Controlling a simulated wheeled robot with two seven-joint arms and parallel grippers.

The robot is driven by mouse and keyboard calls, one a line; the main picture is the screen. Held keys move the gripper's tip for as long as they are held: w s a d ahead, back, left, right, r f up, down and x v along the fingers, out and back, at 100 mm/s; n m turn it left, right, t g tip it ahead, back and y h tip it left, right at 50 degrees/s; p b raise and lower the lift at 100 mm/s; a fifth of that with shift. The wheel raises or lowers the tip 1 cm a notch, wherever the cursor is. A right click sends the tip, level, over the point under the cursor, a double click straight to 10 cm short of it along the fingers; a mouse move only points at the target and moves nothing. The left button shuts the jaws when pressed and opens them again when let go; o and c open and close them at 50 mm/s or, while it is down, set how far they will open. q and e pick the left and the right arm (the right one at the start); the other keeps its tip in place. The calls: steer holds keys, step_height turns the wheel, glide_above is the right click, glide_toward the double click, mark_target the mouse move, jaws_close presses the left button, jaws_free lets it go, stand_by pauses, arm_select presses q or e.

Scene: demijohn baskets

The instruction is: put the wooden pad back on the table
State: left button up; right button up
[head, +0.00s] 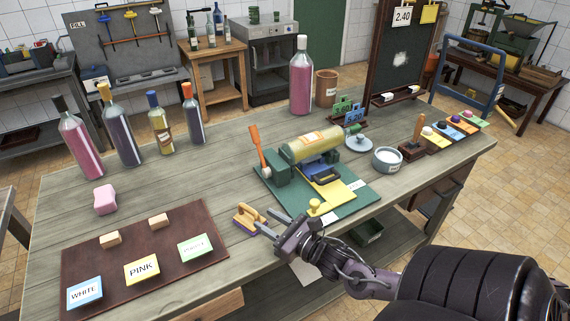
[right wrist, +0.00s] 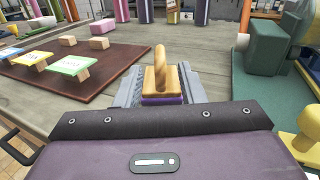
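The wooden pad (head: 246,219) is a small tan block with a raised wooden grip on top and a purple underside. It is near the front edge of the table (head: 222,179), right of the brown mat. My right gripper (head: 264,218) reaches it from the front right. In the right wrist view the pad (right wrist: 162,82) fills the space between the two grey fingers (right wrist: 162,92), which look closed on its sides. I cannot tell whether its underside touches the table. My left gripper is out of view.
The brown mat (head: 190,244) with labelled cards and tan blocks lies left. A green board (head: 353,197) carrying a green and brass machine (head: 312,145) is close on the right. Several bottles stand at the back left. Bare table lies behind the pad.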

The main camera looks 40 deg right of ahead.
steer(key=shift+s+d, duration=0.2)
steer(key=shift+s, duration=1.1)
steer(key=shift+s+d, duration=0.2)
steer(key=shift+s, duration=1.05)
